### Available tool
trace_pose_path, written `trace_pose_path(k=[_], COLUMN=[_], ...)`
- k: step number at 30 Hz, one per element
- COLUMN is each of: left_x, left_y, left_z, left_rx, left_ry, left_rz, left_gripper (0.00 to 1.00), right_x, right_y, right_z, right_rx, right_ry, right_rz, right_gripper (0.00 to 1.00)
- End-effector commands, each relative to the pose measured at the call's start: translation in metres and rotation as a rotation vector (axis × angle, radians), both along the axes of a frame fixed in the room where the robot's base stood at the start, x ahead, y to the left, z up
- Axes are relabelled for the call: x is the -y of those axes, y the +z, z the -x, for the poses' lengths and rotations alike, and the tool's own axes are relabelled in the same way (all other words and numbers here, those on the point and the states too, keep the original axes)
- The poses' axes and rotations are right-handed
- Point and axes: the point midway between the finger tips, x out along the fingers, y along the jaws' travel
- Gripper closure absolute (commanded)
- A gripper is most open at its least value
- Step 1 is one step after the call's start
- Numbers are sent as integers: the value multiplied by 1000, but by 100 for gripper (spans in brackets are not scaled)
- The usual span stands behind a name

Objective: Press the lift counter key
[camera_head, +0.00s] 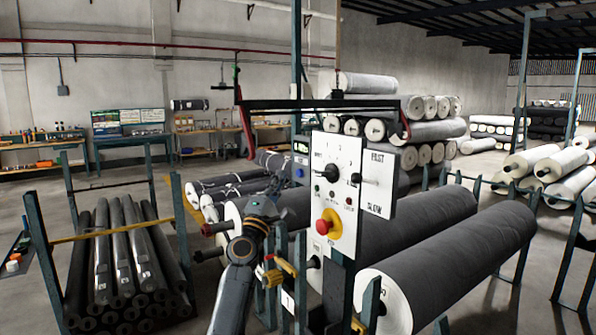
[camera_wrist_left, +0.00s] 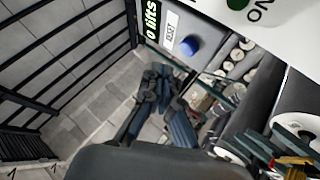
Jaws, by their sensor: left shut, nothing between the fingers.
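In the left wrist view the counter (camera_wrist_left: 152,22) is at the top, partly cut off, with a green display ending in "0 lifts". The round blue key (camera_wrist_left: 190,45) stands out below a white label. My left gripper (camera_head: 276,188) is shut and empty, just left of and below the counter. In the wrist view its fingertips (camera_wrist_left: 158,72) are left of and below the key, apparently apart from it.
The white control panel (camera_head: 340,190), with knobs and a red stop button (camera_head: 328,223), stands close right of my left arm. Large grey rolls (camera_head: 450,255) lie behind it. A rack of dark rolls (camera_head: 122,260) stands at the left. My right gripper is not visible.

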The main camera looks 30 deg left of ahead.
Motion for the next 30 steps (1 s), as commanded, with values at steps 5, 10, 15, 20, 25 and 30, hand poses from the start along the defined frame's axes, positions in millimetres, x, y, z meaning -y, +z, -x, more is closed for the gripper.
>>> trace_pose_path(k=[5, 10, 15, 20, 25, 30], left_x=[-7, -10, -11, -11, -11, -11], left_y=[1, 1, 0, 0, 0, 0], left_z=[16, 25, 26, 26, 26, 26], left_rx=[-1, -1, 0, 0, 0, -1], left_ry=[0, -2, -1, -1, -1, -1], left_rz=[-1, -1, -1, -1, -1, 0], left_gripper=[100, 100, 100, 100, 100, 100], right_x=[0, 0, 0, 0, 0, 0], right_y=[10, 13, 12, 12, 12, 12], right_z=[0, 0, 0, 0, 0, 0], right_rx=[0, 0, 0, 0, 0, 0], right_ry=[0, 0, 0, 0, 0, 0], right_rz=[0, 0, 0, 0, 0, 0], right_gripper=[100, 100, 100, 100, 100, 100])
